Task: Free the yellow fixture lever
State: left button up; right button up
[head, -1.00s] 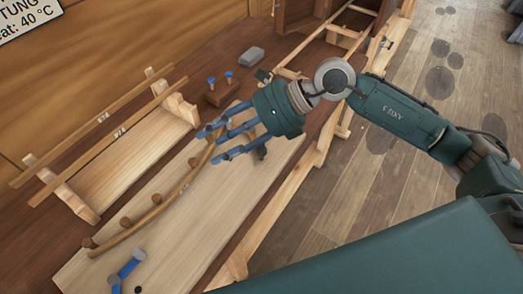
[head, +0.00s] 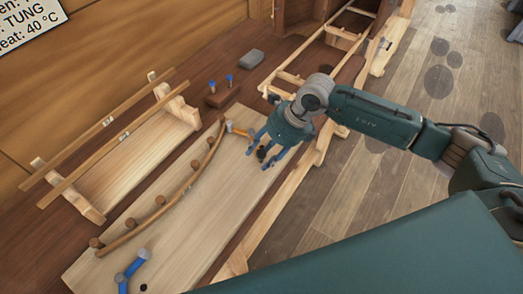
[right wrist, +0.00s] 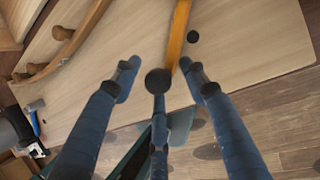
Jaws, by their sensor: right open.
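The yellow lever (head: 238,130) lies at the far end of the pale board (head: 180,235), by the end of a curved wooden strip (head: 185,185). In the right wrist view the lever (right wrist: 178,35) comes down from the top edge, and its lower end passes behind my fingers. My right gripper (head: 264,150) is open, with its blue fingers spread over the board at the lever's near end. The right wrist view shows the gripper (right wrist: 160,72) empty. I cannot tell whether a finger touches the lever.
Several round wooden pegs (head: 160,200) stand along the strip. A blue jointed part (head: 130,268) lies at the board's near end. A wooden rack (head: 130,160) stands left; a block with blue pegs (head: 222,95) and a grey block (head: 251,57) lie behind.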

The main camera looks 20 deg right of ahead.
jog(key=shift+a+f, duration=0.2)
jog(key=shift+f, duration=0.2)
grip_shut()
